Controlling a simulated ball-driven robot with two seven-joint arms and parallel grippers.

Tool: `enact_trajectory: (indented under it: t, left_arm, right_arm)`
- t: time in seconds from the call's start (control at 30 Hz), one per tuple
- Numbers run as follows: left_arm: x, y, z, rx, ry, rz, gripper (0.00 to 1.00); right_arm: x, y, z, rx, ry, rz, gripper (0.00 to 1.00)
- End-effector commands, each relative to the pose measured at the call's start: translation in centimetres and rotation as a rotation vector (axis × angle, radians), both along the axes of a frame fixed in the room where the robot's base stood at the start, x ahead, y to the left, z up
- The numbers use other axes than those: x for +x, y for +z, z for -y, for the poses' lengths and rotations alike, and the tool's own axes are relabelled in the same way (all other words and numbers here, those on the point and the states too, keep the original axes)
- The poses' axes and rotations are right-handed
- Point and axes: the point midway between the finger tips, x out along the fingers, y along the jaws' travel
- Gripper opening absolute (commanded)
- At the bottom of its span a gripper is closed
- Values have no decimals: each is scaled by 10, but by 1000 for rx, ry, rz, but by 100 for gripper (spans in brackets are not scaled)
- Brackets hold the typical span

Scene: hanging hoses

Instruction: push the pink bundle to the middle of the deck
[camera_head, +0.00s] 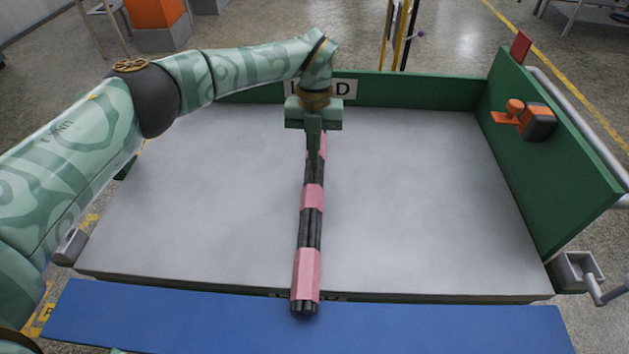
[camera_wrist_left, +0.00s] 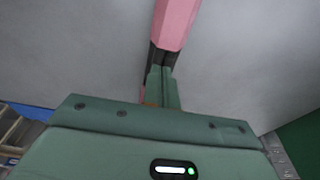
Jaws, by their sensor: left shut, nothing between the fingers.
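The pink bundle (camera_head: 311,196) is a long run of dark rods with pink bands. It lies lengthwise on the grey deck (camera_head: 420,200), near the middle from left to right, and its near end sticks out over the front edge. My left gripper (camera_head: 314,155) is shut and empty, pointing down at the bundle's far part and hiding some of it. In the left wrist view the shut fingers (camera_wrist_left: 161,85) overlap the dark rods beside a pink band (camera_wrist_left: 176,22); I cannot tell whether they touch. My right gripper is not in view.
A green wall (camera_head: 555,160) with an orange and black fitting (camera_head: 525,118) bounds the right side. A low green board (camera_head: 420,92) with a lettered sign runs along the back. A blue strip (camera_head: 430,328) lies in front. The deck is clear on both sides of the bundle.

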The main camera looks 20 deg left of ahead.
Motion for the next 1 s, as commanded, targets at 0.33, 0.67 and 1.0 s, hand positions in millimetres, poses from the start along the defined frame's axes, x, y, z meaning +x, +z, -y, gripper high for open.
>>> enact_trajectory:
  t: [0.33,0.67,1.0]
  left_arm:
    - [-52,1,14,-2,-5,0,0]
    - [-111,0,31,-2,-3,-1,0]
    - [-113,-17,32,1,0,0,0]
  right_arm:
    - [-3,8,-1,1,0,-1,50]
    - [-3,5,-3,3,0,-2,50]
    - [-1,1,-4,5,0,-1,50]
